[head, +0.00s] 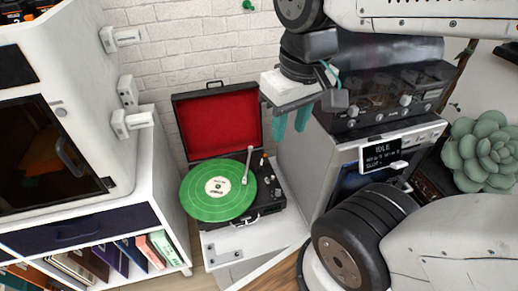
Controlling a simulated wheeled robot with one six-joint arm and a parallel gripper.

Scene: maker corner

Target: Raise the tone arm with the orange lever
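A suitcase turntable (272,203) with an open red-lined lid (217,126) stands on a low white surface. A green record (205,200) lies on it. The pale tone arm (247,165) is at the record's right side, with its near end over the record; I cannot tell whether it touches. Small controls (267,178) sit right of the tone arm, but I cannot make out an orange lever among them. My gripper (291,124) has two teal fingers pointing down with a gap between them. It appears above and right of the turntable, empty.
A white cabinet with a dark door (62,160) stands left on a shelf unit with books (105,258). A grey machine with a small "IDLE" display (382,153) stands right. A succulent (483,152) is at far right. A brick wall is behind.

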